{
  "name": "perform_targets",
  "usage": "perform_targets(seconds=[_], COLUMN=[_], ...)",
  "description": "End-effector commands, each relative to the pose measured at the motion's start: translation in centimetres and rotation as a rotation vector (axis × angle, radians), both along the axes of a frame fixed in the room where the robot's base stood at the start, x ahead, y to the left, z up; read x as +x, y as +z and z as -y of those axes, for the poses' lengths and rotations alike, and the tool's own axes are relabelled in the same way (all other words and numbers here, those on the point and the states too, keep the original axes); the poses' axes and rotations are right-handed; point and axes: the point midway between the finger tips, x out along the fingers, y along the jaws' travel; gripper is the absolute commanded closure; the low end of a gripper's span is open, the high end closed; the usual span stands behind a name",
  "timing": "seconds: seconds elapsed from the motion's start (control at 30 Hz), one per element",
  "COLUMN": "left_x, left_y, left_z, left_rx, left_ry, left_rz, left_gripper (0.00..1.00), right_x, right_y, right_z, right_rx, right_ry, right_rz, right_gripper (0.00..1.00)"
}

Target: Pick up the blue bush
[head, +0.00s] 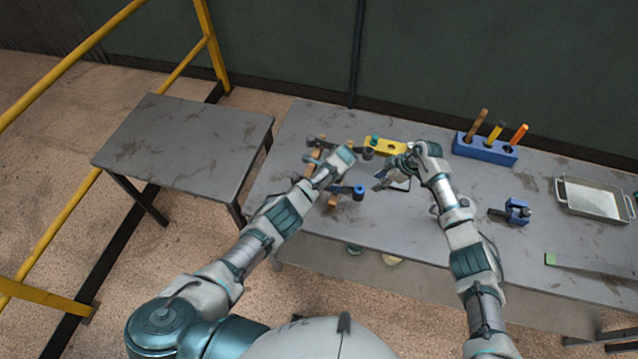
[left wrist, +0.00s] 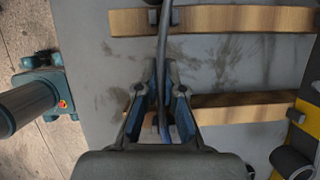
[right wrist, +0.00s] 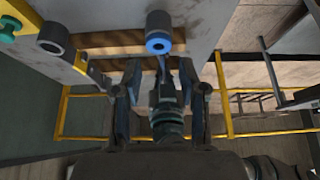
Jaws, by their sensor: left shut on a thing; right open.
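The blue bush (head: 358,192) sits at the right end of a dark bar that lies across two wooden slats on the table. In the right wrist view the blue bush (right wrist: 158,44) shows its blue round end, just beyond the fingertips. My right gripper (head: 384,182) is open and empty beside the bush, apart from it; its fingers also show in the right wrist view (right wrist: 160,72). My left gripper (left wrist: 162,78) is shut on the dark bar (left wrist: 164,35). In the head view its fingers are mostly hidden by its own hand.
A yellow block (head: 386,146) with a green peg lies behind my grippers. A blue holder (head: 486,150) with tool handles, a small blue vise-like piece (head: 517,212) and a metal tray (head: 593,198) stand to the right. A bare side table (head: 185,140) is at left.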

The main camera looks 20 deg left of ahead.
Motion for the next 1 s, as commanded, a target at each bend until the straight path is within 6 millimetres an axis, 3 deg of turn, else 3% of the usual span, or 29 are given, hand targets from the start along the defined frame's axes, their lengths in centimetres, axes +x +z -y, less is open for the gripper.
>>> perform_targets(seconds=[0.07,0.13,0.17,0.27,0.37,0.6,0.8,1.0], left_x=[0.3,0.3,0.4,0.4,0.4,0.5,0.6,0.6], left_y=[0.2,0.2,0.2,0.3,0.3,0.4,0.5,0.5], left_z=[0.3,0.2,0.2,0.3,0.3,0.2,0.1,0.1], left_rx=[-0.007,-0.009,-0.009,-0.010,-0.011,-0.008,-0.006,-0.006], left_ry=[-0.007,-0.009,-0.009,-0.009,-0.010,-0.010,-0.010,-0.010], left_rz=[0.009,0.009,0.010,0.011,0.013,0.015,0.016,0.018], left_gripper=[1.00,1.00,1.00,1.00,1.00,1.00,1.00,1.00], right_x=[0.0,0.0,0.0,0.1,0.1,-0.9,-2.6,-3.7], right_y=[0.0,0.1,0.1,0.6,1.4,3.6,4.3,4.4], right_z=[-0.2,-0.3,-0.3,-0.3,-0.4,-1.1,-1.8,-2.2], right_rx=[-0.001,-0.003,-0.006,-0.033,-0.089,-0.303,-0.450,-0.515], right_ry=[0.001,0.009,0.020,0.113,0.312,1.054,1.608,1.893], right_rz=[0.000,0.007,0.015,0.084,0.220,0.629,0.840,0.923], right_gripper=[0.56,0.38,0.35,0.35,0.35,0.35,0.35,0.35])
